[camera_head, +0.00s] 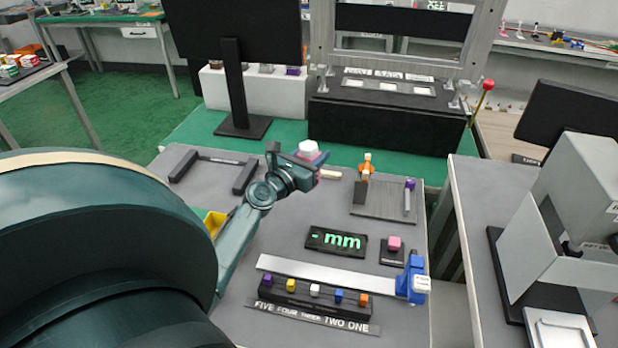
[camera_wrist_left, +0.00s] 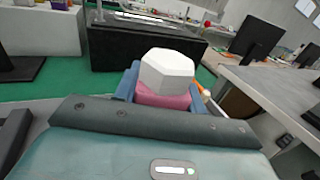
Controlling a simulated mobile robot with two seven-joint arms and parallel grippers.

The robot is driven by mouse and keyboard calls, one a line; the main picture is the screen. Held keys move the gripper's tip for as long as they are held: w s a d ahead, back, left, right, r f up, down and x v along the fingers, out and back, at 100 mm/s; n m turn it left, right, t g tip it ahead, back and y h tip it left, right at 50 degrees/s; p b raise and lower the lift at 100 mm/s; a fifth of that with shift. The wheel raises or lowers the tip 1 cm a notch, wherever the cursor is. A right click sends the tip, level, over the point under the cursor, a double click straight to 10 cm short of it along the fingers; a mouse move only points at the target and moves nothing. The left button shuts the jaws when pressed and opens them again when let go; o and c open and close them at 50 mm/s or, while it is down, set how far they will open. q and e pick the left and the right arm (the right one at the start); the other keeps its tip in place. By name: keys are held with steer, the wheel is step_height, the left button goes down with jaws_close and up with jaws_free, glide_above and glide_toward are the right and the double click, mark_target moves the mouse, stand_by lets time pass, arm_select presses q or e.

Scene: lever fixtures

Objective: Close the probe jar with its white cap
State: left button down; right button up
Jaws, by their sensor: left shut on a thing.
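A white, many-sided cap (camera_head: 308,148) is at the tip of my left gripper (camera_head: 310,160), raised near the far side of the grey table. The cap also shows in the left wrist view (camera_wrist_left: 167,72), between the blue fingers of my left gripper (camera_wrist_left: 165,90), which is shut on it. A pink part (camera_wrist_left: 163,98) lies directly under the white top; I cannot tell whether it belongs to the cap or is a separate thing. I cannot make out the probe jar for certain; it may be hidden by the gripper. My right gripper is not in view.
On the grey table stand an orange piece (camera_head: 366,165), a "mm" display (camera_head: 336,242), a pink cube (camera_head: 394,243), a blue slider (camera_head: 412,278) on a silver rail, and a row of coloured cubes. A black box (camera_head: 390,125) and a monitor (camera_head: 232,60) stand behind.

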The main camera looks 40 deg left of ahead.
arm_select(q)
step_height(320, 180, down, 5)
steer(key=b, duration=0.4)
steer(key=shift+f, duration=0.1)
steer(key=shift+f+b, duration=0.35)
steer(key=shift+f, duration=0.2)
steer(key=shift+r, duration=0.1)
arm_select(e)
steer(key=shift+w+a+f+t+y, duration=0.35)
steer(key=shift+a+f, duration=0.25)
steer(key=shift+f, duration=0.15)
arm_select(q)
step_height(320, 180, down, 4)
steer(key=b, duration=0.2)
steer(key=shift+r+b, duration=0.2)
steer(key=shift+b, duration=0.2)
steer(key=shift+f, duration=0.2)
steer(key=shift+r, duration=0.15)
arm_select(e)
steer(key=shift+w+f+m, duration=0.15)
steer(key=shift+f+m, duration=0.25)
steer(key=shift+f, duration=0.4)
